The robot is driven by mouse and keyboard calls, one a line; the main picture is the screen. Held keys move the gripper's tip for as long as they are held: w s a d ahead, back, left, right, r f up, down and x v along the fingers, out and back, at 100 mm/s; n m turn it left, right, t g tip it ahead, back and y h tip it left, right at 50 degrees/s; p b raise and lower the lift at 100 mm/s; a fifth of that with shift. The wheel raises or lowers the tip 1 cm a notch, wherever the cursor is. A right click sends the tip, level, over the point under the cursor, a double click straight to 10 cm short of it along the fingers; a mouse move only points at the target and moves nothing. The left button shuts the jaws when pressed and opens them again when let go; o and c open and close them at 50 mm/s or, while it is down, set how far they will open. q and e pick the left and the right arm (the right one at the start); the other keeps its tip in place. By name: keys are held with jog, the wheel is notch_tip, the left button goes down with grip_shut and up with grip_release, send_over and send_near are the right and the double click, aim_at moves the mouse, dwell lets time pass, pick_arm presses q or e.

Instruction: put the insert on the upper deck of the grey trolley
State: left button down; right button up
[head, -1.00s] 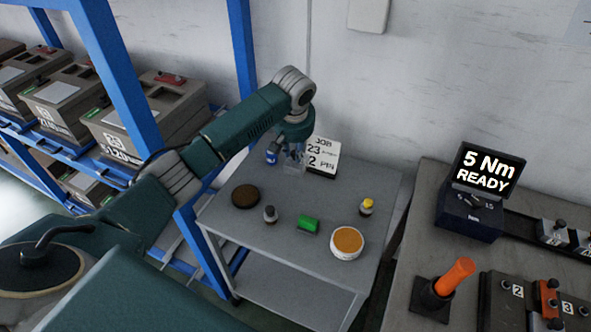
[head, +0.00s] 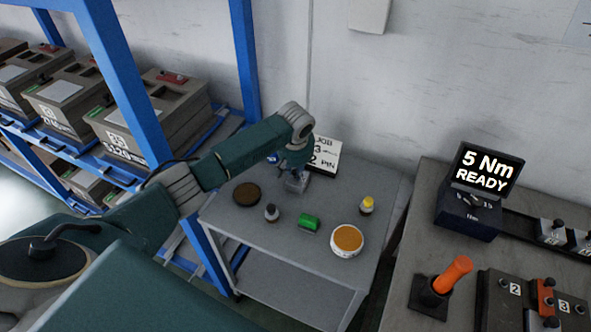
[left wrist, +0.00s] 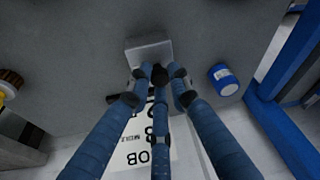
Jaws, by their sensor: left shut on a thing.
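My left gripper (head: 297,182) is low over the back of the upper deck of the grey trolley (head: 285,250). It also shows in the left wrist view (left wrist: 160,74), with its fingers closed at the near side of a small grey block (left wrist: 150,50). This block appears to be the insert and is held at the fingertips. The fingers hide part of it, and in the head view it is barely visible. It is at or just above the deck surface; I cannot tell whether it touches. My right gripper is not in view.
A job card (head: 328,152) stands close behind the gripper, and a blue can (left wrist: 224,80) is beside it. A brown disc (head: 247,194), a dark bottle (head: 271,213), a green item (head: 309,222), an orange-topped tub (head: 347,240) and a yellow-capped bottle (head: 367,205) share the deck.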

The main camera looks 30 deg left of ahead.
pick_arm(q)
jog(key=c, duration=1.6)
grip_release()
jog(key=b+v, duration=0.1)
jog(key=v, duration=1.1)
jog(key=shift+s+r, duration=0.1)
